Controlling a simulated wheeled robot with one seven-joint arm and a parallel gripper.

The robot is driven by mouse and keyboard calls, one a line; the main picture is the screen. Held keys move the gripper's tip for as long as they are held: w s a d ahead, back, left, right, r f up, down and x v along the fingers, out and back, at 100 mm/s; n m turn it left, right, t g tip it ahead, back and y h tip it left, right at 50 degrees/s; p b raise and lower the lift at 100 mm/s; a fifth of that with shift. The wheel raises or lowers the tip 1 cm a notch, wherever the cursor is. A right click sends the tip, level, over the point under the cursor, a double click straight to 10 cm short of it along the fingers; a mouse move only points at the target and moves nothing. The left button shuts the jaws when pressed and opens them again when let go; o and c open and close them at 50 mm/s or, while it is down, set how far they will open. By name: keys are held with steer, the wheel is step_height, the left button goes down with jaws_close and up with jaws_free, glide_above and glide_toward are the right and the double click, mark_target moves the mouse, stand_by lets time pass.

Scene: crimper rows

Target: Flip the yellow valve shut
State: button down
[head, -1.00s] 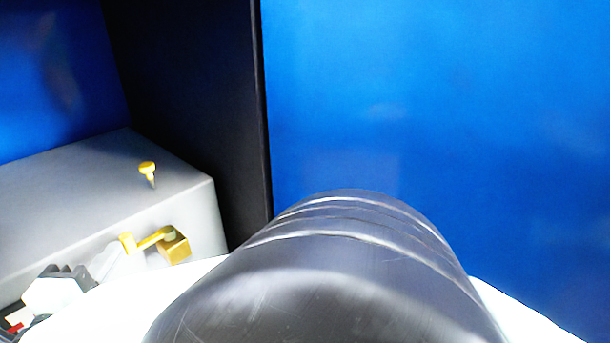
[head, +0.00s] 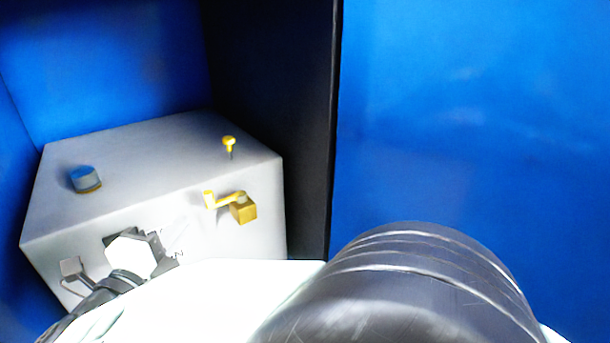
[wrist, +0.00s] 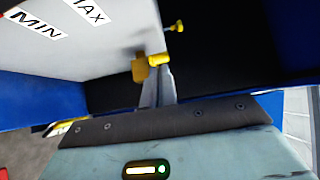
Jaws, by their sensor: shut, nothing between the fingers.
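The yellow valve (head: 243,212) is on the front face of the white box, near its right end in the head view. Its arm runs left from a yellow block to a short upright end. In the wrist view the yellow valve (wrist: 140,71) is just beyond my fingertips. My gripper (wrist: 163,72) is shut and empty. Its fingertips overlap the valve's yellow part in the picture; I cannot tell whether they touch. I cannot make out my fingers in the head view.
The white box (head: 150,160) carries a blue-topped knob (head: 86,178) and a small yellow pin (head: 229,143). MIN and MAX labels (wrist: 35,22) show on it. A dark panel (head: 285,120) stands beside it, with a large blue panel (head: 480,130) further right.

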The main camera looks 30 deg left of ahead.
steer(key=s+a+p, duration=0.1)
steer(key=s+a, duration=0.2)
steer(key=s, duration=0.3)
steer(key=shift+s, duration=0.2)
stand_by(0.4)
steer(key=w+a+r+n+g+y, duration=0.2)
steer(key=w+r+n+g+y, duration=0.35)
steer(key=w+r+n, duration=0.35)
steer(key=w+d+r+n+g+y, duration=0.1)
steer(key=w+d+n+g, duration=0.15)
steer(key=d, duration=0.25)
steer(key=w+d+r+n+g+y, duration=0.1)
steer(key=w+d+r+n+g, duration=0.1)
steer(key=d+n+g, duration=0.15)
steer(key=s+d+f+n+g+h, duration=0.2)
steer(key=s+d+f+h, duration=0.15)
steer(key=d, duration=1.25)
steer(key=s+d+f+n+g+h, duration=0.25)
steer(key=d+f+h, duration=0.2)
steer(key=d, duration=1.15)
steer(key=s+d+f+n+g+h, duration=0.1)
steer(key=s+d+f+n+h, duration=0.2)
steer(key=d, duration=1.3)
step_height(320, 180, up, 36)
steer(key=h+p, duration=0.1)
steer(key=p, duration=3.5)
steer(key=shift+w, duration=0.2)
